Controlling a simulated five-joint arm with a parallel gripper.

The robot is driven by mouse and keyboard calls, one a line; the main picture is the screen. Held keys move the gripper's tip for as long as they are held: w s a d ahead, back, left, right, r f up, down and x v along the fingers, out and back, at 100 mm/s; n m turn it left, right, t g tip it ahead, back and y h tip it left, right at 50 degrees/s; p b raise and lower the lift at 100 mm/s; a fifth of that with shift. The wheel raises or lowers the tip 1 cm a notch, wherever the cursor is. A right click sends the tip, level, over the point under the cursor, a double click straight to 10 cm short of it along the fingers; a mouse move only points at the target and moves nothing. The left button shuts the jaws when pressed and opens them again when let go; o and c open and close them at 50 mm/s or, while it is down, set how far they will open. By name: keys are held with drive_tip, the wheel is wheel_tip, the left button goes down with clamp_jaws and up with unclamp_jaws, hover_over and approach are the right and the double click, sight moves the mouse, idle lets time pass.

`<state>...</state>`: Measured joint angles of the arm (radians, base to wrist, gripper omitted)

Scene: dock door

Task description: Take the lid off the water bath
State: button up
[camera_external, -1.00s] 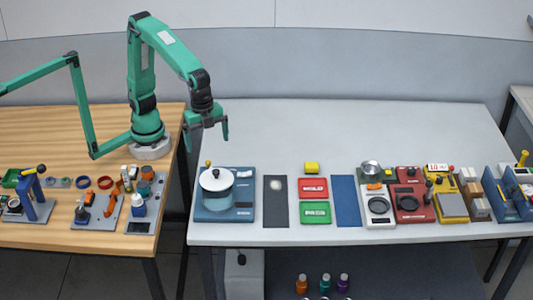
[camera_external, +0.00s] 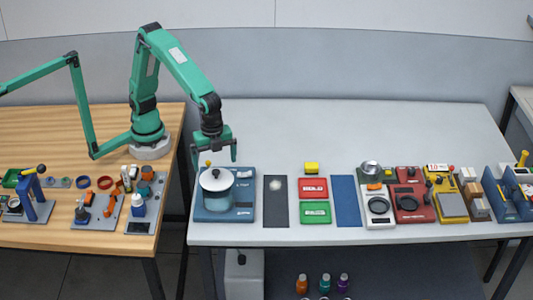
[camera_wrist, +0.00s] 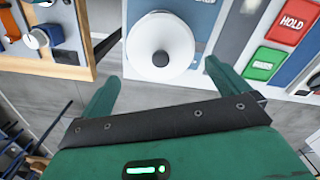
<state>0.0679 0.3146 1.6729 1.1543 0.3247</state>
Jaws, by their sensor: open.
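The water bath (camera_external: 245,208) is a blue unit at the left end of the grey table. Its round white lid (camera_external: 216,178) with a dark knob sits on top of the vessel. In the wrist view the lid (camera_wrist: 160,47) and its knob show just beyond my fingertips, between them from side to side. My gripper (camera_external: 216,160) is open and empty, above and slightly behind the lid, apart from it. The two green fingers of my gripper (camera_wrist: 158,80) are spread wide in the wrist view.
A dark mat (camera_external: 276,208), a red HOLD block (camera_external: 313,188), a green block (camera_external: 315,212) and a blue mat (camera_external: 346,200) lie to the right of the bath. The back of the grey table is clear.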

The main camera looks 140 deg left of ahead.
sight(216, 170)
drive_tip(key=shift+s+a+f, duration=0.1)
drive_tip(key=shift+a+f, duration=0.05)
drive_tip(key=shift+f, duration=2.5)
drive_tip(key=c, duration=0.7)
